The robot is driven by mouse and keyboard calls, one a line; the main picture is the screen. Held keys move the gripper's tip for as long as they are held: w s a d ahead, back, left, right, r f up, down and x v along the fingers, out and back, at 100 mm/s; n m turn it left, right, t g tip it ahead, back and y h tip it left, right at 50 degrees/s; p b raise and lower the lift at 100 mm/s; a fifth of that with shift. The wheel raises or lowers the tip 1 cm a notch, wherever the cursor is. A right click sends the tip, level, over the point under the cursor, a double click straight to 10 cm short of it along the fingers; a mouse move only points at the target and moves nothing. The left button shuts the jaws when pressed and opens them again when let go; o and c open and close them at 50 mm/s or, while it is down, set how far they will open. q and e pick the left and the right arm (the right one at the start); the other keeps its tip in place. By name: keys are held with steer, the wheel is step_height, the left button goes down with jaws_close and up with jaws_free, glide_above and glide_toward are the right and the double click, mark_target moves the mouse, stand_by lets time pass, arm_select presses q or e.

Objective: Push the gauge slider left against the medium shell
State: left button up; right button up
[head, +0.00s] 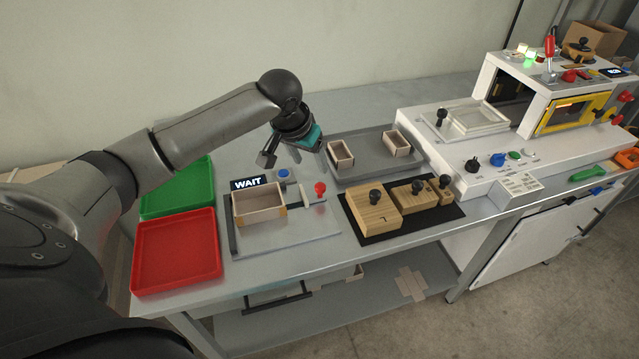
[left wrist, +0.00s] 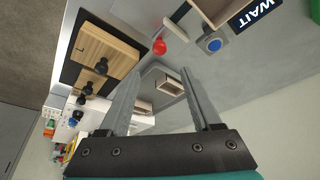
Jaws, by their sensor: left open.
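The medium shell (head: 258,208), an open light-wood box, sits in the grey gauge fixture (head: 290,245) beside the WAIT display. The gauge slider's red knob (head: 320,188) is to the right of the shell, and a small gap shows between the slider's pale bar and the shell. My left gripper (head: 281,157) is open and empty, above and behind the fixture. In the left wrist view the red knob (left wrist: 159,46) shows beyond the fingertips, with part of the shell (left wrist: 214,9) at the top edge. My right gripper is not in view.
A grey tray (head: 365,178) with two small shells stands behind. Wooden blocks with black knobs (head: 374,210) rest on a black mat to the right. Red (head: 177,250) and green (head: 180,190) trays lie left. A blue button (head: 283,173) is behind the fixture. A white machine (head: 480,150) stands right.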

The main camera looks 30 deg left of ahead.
mark_target(319, 185)
arm_select(q)
steer(key=b+x, duration=0.3)
steer(key=x, duration=0.8)
steer(key=shift+w+f, duration=0.15)
steer(key=shift+f, duration=0.1)
steer(key=shift+c, duration=0.2)
jaws_close()
stand_by(0.8)
